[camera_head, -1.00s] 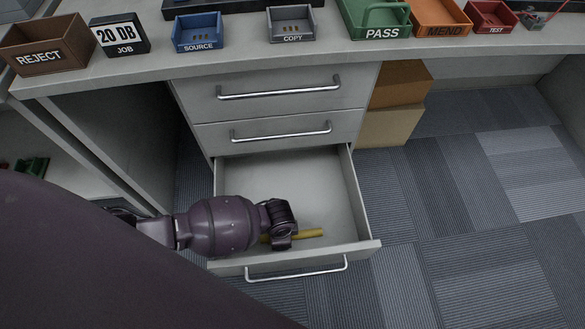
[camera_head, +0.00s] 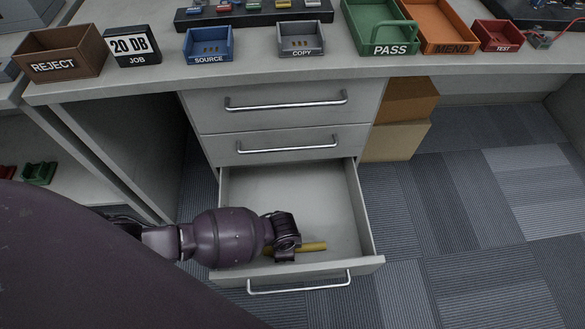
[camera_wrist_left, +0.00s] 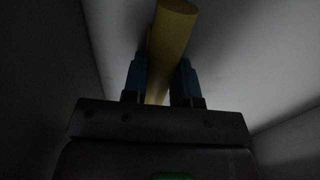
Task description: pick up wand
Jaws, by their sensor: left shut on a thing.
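The wand is a yellow rod (camera_head: 312,247) in the open bottom drawer (camera_head: 372,262), near the drawer's front. In the head view my left wrist covers part of the rod, and the left fingers are hidden under the wrist. In the left wrist view the rod (camera_wrist_left: 172,40) runs between the two blue fingers of my left gripper (camera_wrist_left: 161,82), which is shut on it. Whether the rod touches the drawer floor I cannot tell. My right gripper is not in view.
Two shut drawers with bar handles (camera_head: 287,104) are above the open one. On the desk are a REJECT bin (camera_head: 62,66), SOURCE tray (camera_head: 208,58), COPY tray (camera_head: 302,52), PASS bin (camera_head: 395,49) and MEND bin (camera_head: 452,47). Cardboard boxes (camera_head: 397,140) stand right of the drawers.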

